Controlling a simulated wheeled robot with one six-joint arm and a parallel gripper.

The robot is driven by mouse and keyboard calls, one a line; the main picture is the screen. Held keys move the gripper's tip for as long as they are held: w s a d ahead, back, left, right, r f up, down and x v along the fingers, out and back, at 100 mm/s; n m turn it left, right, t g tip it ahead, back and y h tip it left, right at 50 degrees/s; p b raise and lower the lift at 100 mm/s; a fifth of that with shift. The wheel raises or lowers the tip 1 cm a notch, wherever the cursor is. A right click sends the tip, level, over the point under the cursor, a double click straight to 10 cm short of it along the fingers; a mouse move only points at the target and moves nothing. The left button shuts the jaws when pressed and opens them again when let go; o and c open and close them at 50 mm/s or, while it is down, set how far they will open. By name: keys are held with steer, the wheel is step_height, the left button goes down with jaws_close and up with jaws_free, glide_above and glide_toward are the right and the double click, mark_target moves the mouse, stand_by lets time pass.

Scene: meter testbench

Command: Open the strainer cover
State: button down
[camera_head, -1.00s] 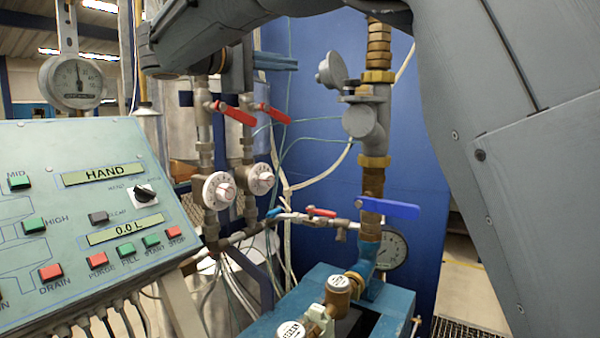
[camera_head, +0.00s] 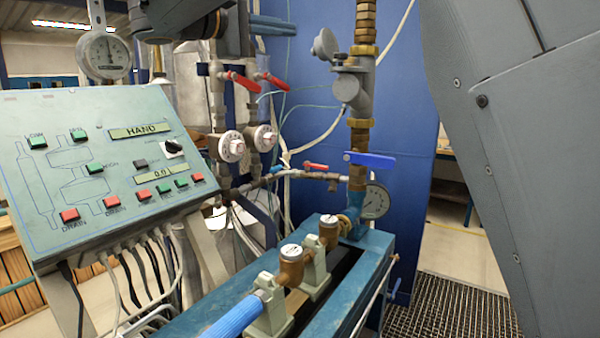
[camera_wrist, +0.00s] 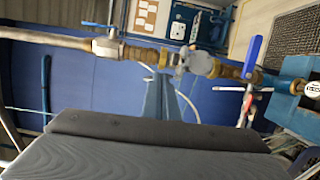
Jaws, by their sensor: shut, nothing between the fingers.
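A grey strainer-like fitting (camera_head: 350,88) sits on the vertical brass pipe against the blue panel. A round grey cap (camera_head: 325,43) sticks out at its upper left; I cannot tell surely whether this is the strainer cover or whether it is open. The fitting also shows in the wrist view (camera_wrist: 200,65), where the pipe runs sideways. No gripper fingers show in either view. A broad dark grey part of my own body fills the lower wrist view, apart from the fitting. My arm shows at the top left and right of the head view.
A blue lever handle (camera_head: 370,159) and a pressure gauge (camera_head: 374,201) sit below the fitting. Red-handled valves (camera_head: 241,81) stand to its left. A control panel (camera_head: 100,155) is at the left. The teal bench (camera_head: 345,290) carries brass meters (camera_head: 292,254).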

steer(key=d+f+g+y, duration=0.2)
steer(key=d+f, duration=0.3)
steer(key=f, duration=0.5)
steer(key=d+f+n+g+y, duration=0.1)
steer(key=d+f+g+y, duration=0.1)
steer(key=d+f, duration=0.5)
steer(key=d+f+g+y, duration=0.1)
steer(key=d+f+g, duration=0.15)
steer(key=f, duration=0.95)
steer(key=s+d+f+m+g+y, duration=0.2)
steer(key=s+d+f+y, duration=0.1)
steer(key=s+f, duration=0.6)
steer(key=s+d+f+m+g+y, duration=0.2)
steer(key=s+d+f+m+y, duration=0.1)
steer(key=s+f, duration=0.6)
step_height(320, 180, down, 3)
steer(key=shift+d, duration=0.8)
steer(key=c, duration=2.2)
jaws_free()
steer(key=s+d+f+m+y, duration=0.1)
steer(key=s+f+m, duration=0.3)
steer(key=s, duration=0.4)
steer(key=shift+s+f+m+y, duration=0.15)
steer(key=shift+f+m+y, duration=0.25)
steer(key=shift+f+y, duration=0.45)
steer(key=o, duration=0.4)
steer(key=shift+s+d+f+g, duration=0.1)
steer(key=shift+s+g, duration=0.05)
steer(key=shift+g, duration=0.1)
steer(key=shift+o, duration=0.2)
